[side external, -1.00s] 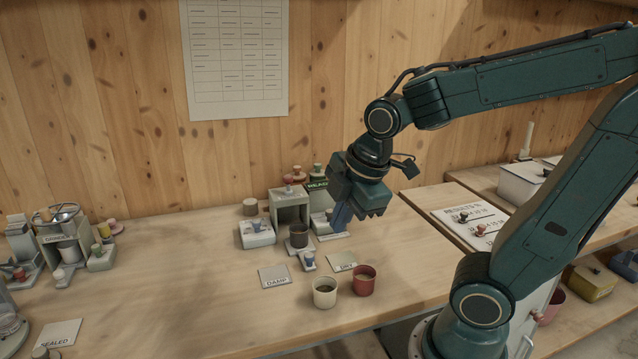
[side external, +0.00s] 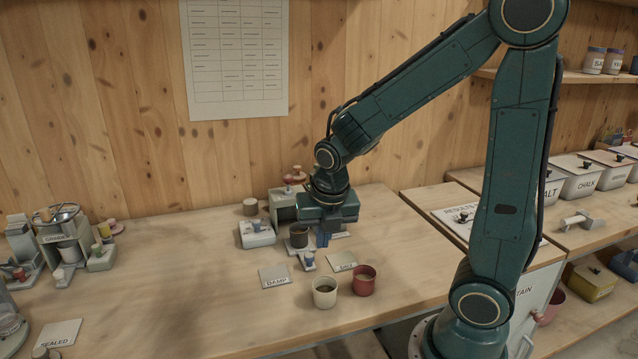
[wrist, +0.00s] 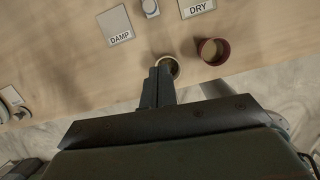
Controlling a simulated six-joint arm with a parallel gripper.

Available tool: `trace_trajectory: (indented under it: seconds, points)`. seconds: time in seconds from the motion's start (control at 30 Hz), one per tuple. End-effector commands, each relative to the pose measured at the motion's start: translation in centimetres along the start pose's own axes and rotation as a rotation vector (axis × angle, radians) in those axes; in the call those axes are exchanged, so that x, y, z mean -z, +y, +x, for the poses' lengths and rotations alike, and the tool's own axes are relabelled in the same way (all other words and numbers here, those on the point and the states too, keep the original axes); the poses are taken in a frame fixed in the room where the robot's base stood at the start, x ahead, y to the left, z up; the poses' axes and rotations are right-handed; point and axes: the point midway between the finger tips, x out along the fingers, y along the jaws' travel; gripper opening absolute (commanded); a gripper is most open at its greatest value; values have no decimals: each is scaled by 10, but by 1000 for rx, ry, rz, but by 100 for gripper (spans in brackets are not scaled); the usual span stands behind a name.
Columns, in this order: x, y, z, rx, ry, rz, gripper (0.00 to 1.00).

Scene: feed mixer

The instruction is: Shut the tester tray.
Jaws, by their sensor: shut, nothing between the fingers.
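The tester (side external: 283,205) is a grey box at the back middle of the bench, partly hidden by my gripper. Its tray sticks out towards the front, with a dark cup (side external: 299,237) on it and a small blue-knobbed handle (side external: 309,261) at its front end. A pale piece at the top edge of the wrist view (wrist: 150,8) looks like that handle. My gripper (side external: 323,240) is shut and empty, pointing down just right of the dark cup. In the wrist view its fingers (wrist: 158,86) are together. I cannot tell whether they touch the tray.
A DAMP card (side external: 274,277) and a DRY card (side external: 342,261) flank the handle. A cream cup (side external: 325,292) and a red cup (side external: 363,281) stand in front. The bench's left middle is clear.

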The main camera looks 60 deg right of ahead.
Motion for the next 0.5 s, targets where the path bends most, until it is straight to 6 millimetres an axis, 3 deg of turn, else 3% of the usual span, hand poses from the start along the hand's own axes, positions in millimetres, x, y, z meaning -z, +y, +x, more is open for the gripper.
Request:
trace_trajectory:
  seconds: [0.2, 0.5]
  points:
    - [-3, 0, 8, 13, 3, -98, 0]
    - [-2, 0, 11, 15, 5, -103, 0]
